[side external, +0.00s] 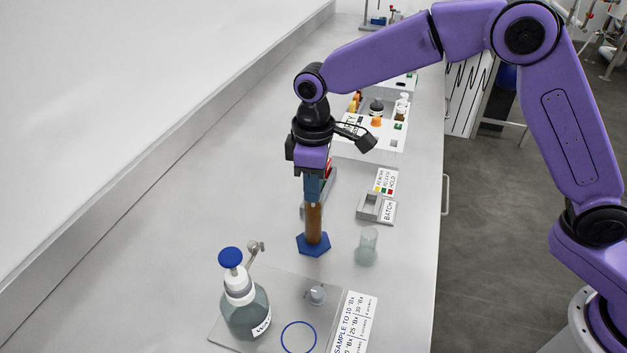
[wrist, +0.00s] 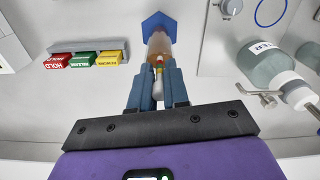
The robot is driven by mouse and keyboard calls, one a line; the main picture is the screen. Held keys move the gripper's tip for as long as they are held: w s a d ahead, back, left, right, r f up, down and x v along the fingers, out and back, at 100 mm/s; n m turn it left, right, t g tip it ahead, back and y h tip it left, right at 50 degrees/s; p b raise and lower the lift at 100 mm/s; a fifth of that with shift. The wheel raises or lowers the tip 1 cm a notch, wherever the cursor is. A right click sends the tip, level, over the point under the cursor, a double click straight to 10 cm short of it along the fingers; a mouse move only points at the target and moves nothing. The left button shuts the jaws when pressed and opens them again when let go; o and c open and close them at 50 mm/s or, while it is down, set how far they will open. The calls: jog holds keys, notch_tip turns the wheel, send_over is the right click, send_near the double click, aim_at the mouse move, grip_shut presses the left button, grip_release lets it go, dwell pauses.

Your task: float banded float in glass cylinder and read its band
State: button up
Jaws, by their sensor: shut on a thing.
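The glass cylinder (side external: 314,222) stands upright on its blue hexagonal base, with brown liquid inside. It also shows in the wrist view (wrist: 159,45). My gripper (side external: 314,198) points straight down at the cylinder's top. In the wrist view my gripper (wrist: 160,76) is shut on the banded float (wrist: 158,88), a slim piece with a white part and yellow, red and green bands. The float is in line with the cylinder mouth. The fingers hide most of the float in the side view, and I cannot tell how deep it sits.
A small glass beaker (side external: 367,248) stands right of the cylinder. A water bottle with a blue-topped pump (side external: 244,308) stands on a grey plate (side external: 284,284) in front. A BATCH holder (side external: 376,208) is behind right. Red, green and yellow label blocks (wrist: 84,59) sit nearby.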

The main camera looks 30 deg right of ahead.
jog(key=shift+s+d+f, duration=0.1)
jog(key=shift+s+f, duration=0.05)
jog(key=shift+f, duration=1.25)
jog(key=o, duration=0.6)
jog(key=shift+o, duration=0.6)
notch_tip(320, 180, up, 20)
jog(key=s+d+f, duration=0.4)
jog(key=s+d, duration=0.4)
jog(key=s, duration=0.1)
jog(key=s+d+f+n, duration=0.1)
jog(key=s+d+f, duration=0.3)
jog(key=s+d, duration=0.4)
jog(key=s+d+f, duration=0.5)
jog(key=s+d, duration=0.3)
jog(key=s, duration=0.4)
jog(key=shift+n, duration=0.4)
jog(key=shift+s+d, duration=0.1)
